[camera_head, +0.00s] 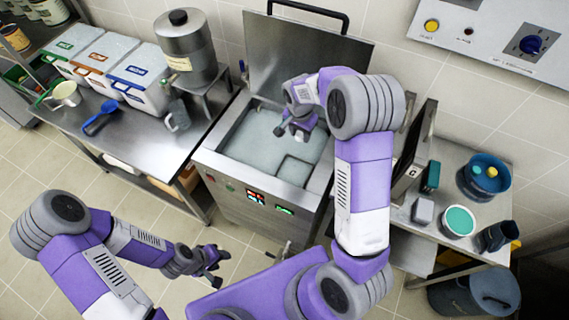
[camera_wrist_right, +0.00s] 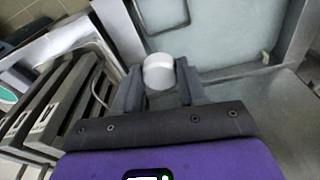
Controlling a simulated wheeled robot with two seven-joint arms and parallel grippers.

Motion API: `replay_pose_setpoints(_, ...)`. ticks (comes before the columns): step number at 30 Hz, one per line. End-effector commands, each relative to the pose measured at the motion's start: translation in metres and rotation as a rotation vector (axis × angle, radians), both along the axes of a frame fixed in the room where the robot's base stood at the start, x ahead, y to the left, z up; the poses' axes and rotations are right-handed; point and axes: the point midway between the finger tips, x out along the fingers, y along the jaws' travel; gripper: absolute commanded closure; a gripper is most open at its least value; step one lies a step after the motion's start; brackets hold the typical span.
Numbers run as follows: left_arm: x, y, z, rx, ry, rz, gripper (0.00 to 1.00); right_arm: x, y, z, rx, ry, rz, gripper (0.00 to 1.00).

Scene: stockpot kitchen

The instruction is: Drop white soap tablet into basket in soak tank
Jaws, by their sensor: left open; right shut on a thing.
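The white soap tablet (camera_wrist_right: 158,72) is a short white cylinder between the fingers of my right gripper (camera_wrist_right: 157,90) in the right wrist view. My left gripper (camera_head: 214,264) is open and empty, low in front of the tank.
Left of the tank, a steel table (camera_head: 140,140) carries bins, a metal dispenser (camera_head: 186,50), a clear jug (camera_head: 177,115) and a blue scoop (camera_head: 100,118). Right of it, a side table (camera_head: 415,240) holds a teal-topped tub (camera_head: 458,221) and a blue pot (camera_head: 483,178).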

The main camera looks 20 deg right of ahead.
Motion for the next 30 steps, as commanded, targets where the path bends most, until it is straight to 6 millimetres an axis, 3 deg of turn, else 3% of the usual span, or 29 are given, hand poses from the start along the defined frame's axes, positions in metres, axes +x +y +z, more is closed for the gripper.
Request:
replay_pose_setpoints(5,0.0,0.0,0.006,0.0,0.0,0.0,0.56,0.003,-0.008,0.007,0.0,-0.001,-0.063,0.88)
replay_pose_setpoints(21,0.0,0.0,-0.029,0.0,0.0,0.0,0.56,0.003,-0.008,-0.047,0.0,0.001,-0.062,0.88)
replay_pose_setpoints(30,0.0,0.0,-0.031,0.0,0.0,0.0,0.56,0.003,-0.007,-0.052,-0.001,-0.001,-0.061,0.88)
